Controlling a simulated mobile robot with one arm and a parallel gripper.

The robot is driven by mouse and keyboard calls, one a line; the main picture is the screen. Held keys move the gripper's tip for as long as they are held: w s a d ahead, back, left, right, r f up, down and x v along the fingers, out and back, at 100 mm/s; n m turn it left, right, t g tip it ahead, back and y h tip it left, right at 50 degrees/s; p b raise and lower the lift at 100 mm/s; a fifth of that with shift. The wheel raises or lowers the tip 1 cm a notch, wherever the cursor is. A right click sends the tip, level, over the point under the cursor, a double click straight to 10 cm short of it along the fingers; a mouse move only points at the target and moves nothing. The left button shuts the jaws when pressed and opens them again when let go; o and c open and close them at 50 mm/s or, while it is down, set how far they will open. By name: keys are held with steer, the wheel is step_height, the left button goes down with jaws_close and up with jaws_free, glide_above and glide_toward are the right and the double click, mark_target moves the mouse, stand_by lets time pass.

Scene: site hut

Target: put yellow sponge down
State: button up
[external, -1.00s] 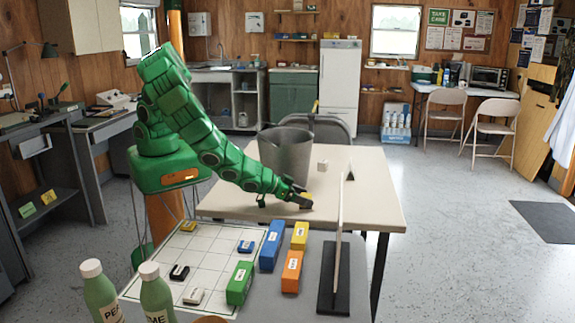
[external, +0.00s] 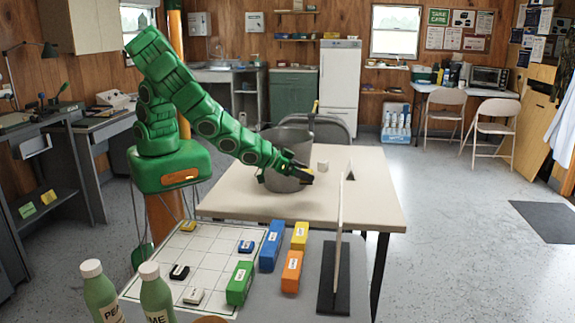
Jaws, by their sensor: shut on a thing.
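My gripper (external: 302,173) is shut on the yellow sponge (external: 300,164). Only a small part of the sponge shows beside the dark jaws. The gripper is above the beige table (external: 365,205), in front of the large grey bucket (external: 283,142), and covers part of it. The picture does not clearly show how high the sponge is above the tabletop or whether the gripper touches the bucket.
A small white object (external: 322,166) stands right of the gripper, and a dark triangular piece (external: 349,172) farther right. An upright panel on a black base (external: 334,278) stands in front. A gridded board (external: 205,262) and colored blocks (external: 271,246) lie nearer. The table's right front is clear.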

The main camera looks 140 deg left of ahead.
steer(key=shift+r, duration=0.3)
